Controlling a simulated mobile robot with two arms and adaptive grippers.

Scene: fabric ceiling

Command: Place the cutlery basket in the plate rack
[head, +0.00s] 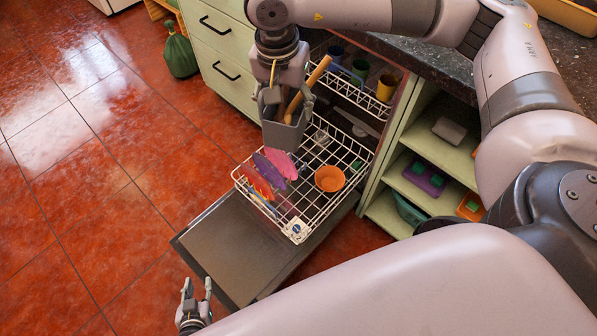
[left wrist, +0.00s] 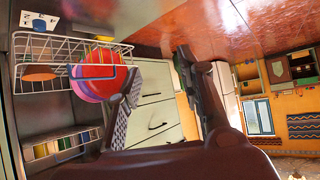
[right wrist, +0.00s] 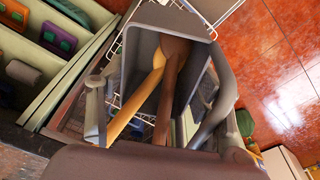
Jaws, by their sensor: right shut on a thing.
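The grey cutlery basket (head: 283,132) hangs in my right gripper (head: 283,95), above the back left part of the white wire plate rack (head: 318,207). It looks roughly upright and holds wooden-handled utensils. In the right wrist view, the basket (right wrist: 150,55) fills the space between the two fingers of my right gripper, with a yellowish and a brown utensil inside. Whether the basket touches the rack is hard to tell. My left gripper (head: 196,292) is open and empty, low beside the opened dishwasher door; its spread fingers also show in the left wrist view (left wrist: 157,75).
Coloured plates (head: 272,167) stand in the rack's left part; an orange bowl (head: 329,178) sits right of centre. The opened door (head: 235,255) lies below. An upper rack with cups (head: 360,70) is behind. Green shelves (head: 425,170) stand right.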

